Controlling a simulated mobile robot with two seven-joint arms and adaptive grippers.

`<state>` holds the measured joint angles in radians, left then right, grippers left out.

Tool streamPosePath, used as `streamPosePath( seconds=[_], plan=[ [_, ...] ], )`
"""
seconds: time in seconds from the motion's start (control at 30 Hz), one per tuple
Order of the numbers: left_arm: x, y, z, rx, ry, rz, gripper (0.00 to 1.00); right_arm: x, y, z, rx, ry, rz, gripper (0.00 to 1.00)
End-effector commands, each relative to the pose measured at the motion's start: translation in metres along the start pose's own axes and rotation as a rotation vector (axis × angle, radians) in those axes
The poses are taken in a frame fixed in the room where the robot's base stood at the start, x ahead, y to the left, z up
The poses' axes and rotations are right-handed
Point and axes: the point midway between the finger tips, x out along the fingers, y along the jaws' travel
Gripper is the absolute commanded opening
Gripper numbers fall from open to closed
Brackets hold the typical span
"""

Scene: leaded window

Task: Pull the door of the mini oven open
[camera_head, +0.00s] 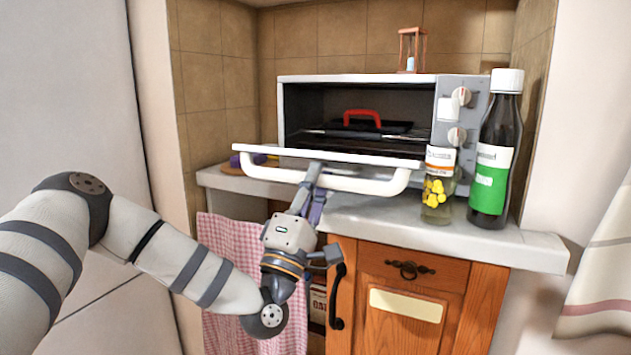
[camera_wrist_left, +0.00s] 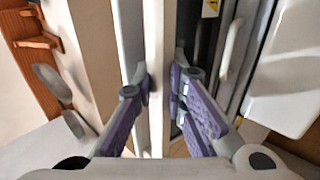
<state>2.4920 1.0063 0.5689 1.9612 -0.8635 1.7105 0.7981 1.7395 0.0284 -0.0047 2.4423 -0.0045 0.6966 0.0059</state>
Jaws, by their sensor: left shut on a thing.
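The mini oven (camera_head: 463,103) stands on the counter in a tiled niche. Its door (camera_head: 330,154) is hinged down and stands far open, close to level, with the dark inside showing. The white door handle (camera_head: 375,186) runs along the door's front edge. My left gripper (camera_head: 311,178) reaches up from below and is shut on the handle near its middle. In the left wrist view the handle (camera_wrist_left: 156,100) runs between the two purple-padded fingers. My right gripper is not in view.
A dark bottle with a green label (camera_head: 490,185) and a jar with yellow things (camera_head: 437,190) stand right of the door, the jar close to its corner. An hourglass (camera_head: 412,50) stands on the oven. A red-handled thing (camera_head: 362,118) is inside. A checked cloth (camera_head: 235,270) hangs below the counter.

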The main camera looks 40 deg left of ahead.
Motion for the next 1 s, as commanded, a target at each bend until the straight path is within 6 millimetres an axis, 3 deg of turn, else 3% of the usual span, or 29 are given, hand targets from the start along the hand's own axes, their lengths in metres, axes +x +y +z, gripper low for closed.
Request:
streamPosePath(
  seconds=[0.43, 0.5, 0.57, 0.87, 1.0],
  plan=[
    [0.001, -0.001, -0.001, 0.001, 0.002, 0.011, 0.00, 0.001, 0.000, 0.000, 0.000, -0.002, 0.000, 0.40],
    [0.001, -0.001, -0.001, 0.001, 0.002, 0.011, 0.23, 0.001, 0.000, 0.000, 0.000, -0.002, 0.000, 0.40],
    [0.001, -0.001, -0.001, 0.001, 0.002, 0.011, 0.33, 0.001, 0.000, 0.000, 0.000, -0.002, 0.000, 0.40],
    [-0.002, -0.001, 0.000, 0.001, 0.001, 0.010, 0.33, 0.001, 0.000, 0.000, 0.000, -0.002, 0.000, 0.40],
    [-0.025, -0.002, 0.000, 0.001, 0.000, 0.006, 0.33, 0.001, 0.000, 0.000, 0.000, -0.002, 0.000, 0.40]
  ],
)
